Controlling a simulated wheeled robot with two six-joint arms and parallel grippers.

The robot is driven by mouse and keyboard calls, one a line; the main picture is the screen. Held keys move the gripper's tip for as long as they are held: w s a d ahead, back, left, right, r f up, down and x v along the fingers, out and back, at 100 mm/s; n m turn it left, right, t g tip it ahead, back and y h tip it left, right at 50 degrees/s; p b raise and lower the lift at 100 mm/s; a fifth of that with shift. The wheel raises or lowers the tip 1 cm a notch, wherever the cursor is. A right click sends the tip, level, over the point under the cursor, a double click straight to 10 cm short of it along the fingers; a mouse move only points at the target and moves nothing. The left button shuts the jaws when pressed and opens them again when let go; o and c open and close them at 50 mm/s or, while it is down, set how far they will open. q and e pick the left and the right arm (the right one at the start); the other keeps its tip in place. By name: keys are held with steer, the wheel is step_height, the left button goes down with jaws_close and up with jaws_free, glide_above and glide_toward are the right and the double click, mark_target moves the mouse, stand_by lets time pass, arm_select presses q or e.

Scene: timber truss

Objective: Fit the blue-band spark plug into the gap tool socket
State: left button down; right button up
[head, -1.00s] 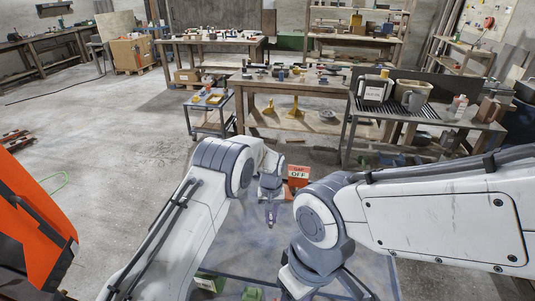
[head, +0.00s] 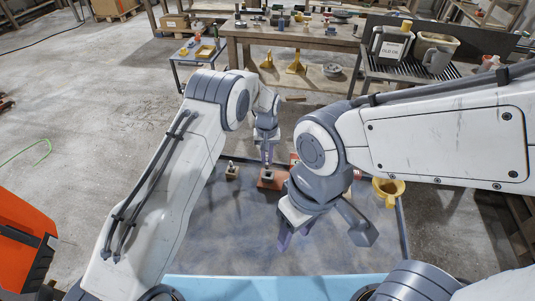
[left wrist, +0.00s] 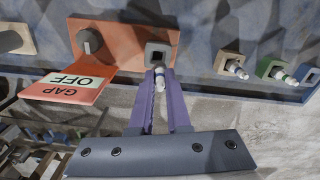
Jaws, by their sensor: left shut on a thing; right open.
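My left gripper (left wrist: 160,105) is shut on a spark plug (left wrist: 159,77), whose white tip shows between the purple fingers; its band colour is unclear. The plug is right at the grey square socket (left wrist: 158,55) of the orange gap tool (left wrist: 120,38); I cannot tell whether it touches or enters it. In the head view my left gripper (head: 267,155) is just above the gap tool (head: 271,183) on the bench. My right gripper (head: 290,235) is open and empty, low over the bench to the right.
A yellow funnel (head: 388,188) stands at the bench's right. The bench's left front is clear.

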mark_target(268, 166)
arm_select(q)
steer(key=shift+s+d, duration=0.1)
steer(key=shift+d, duration=0.1)
steer(key=shift+f+b, duration=0.8)
steer(key=shift+f, duration=0.15)
stand_by(0.7)
steer(key=shift+f+b, duration=0.15)
steer(key=shift+b, duration=0.15)
steer(key=shift+f+b, duration=0.9)
steer(key=shift+f, duration=0.35)
steer(key=c, duration=0.8)
jaws_free()
steer(key=shift+r, duration=0.1)
